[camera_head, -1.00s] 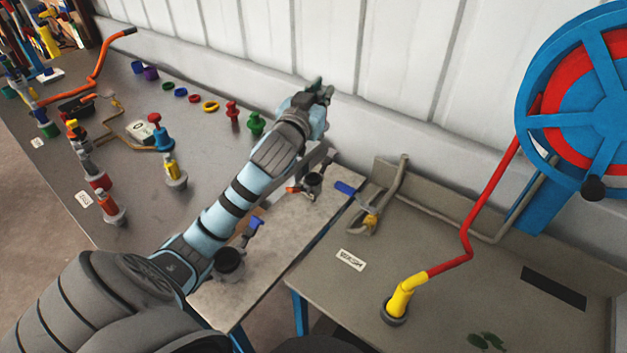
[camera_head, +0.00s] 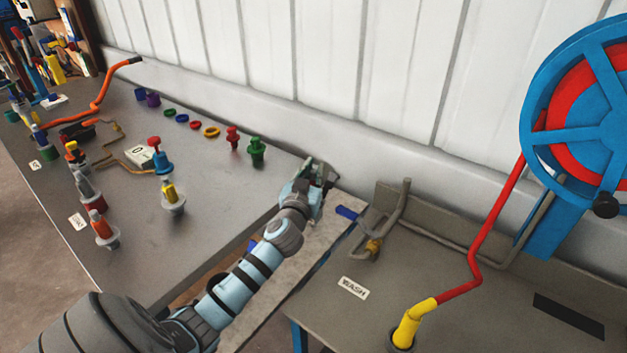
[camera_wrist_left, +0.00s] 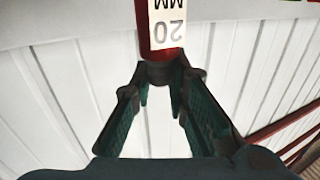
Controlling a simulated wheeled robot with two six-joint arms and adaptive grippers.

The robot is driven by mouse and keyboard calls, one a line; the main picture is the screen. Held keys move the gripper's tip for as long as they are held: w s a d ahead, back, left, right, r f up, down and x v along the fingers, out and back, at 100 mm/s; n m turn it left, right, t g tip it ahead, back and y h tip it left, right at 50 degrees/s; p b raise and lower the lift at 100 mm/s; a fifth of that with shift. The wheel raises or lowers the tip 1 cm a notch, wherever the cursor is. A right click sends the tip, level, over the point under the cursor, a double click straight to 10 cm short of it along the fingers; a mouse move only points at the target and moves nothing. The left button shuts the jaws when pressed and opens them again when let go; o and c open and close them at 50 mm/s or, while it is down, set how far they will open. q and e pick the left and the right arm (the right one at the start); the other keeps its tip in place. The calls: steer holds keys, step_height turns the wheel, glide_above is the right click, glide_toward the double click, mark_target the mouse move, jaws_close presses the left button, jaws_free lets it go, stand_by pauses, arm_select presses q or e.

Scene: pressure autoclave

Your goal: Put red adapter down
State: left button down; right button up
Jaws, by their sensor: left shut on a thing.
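My left gripper (camera_head: 322,172) is beyond the far end of the light bench section, near the white wall. In the left wrist view the gripper (camera_wrist_left: 160,80) is shut on a red adapter (camera_wrist_left: 143,22) with a white "20 MM" label. The held adapter's far end is cut off by the frame edge. In the head view the held adapter is hidden or too small to make out. Another small red fitting (camera_head: 232,137) stands on the dark bench. My right gripper is not in view.
A green fitting (camera_head: 257,151) and coloured rings (camera_head: 211,132) stand at the dark bench's back. The wash station (camera_head: 450,270) with a red pipe (camera_head: 482,245) and a blue wheel (camera_head: 575,120) are at right. Bare dark bench (camera_head: 220,220) lies left of my arm.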

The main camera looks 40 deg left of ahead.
arm_select(q)
steer(key=shift+f, duration=0.45)
steer(key=shift+f+b, duration=0.25)
steer(key=shift+b, duration=0.1)
steer(key=c, duration=1.6)
jaws_free()
steer(key=shift+o, duration=0.2)
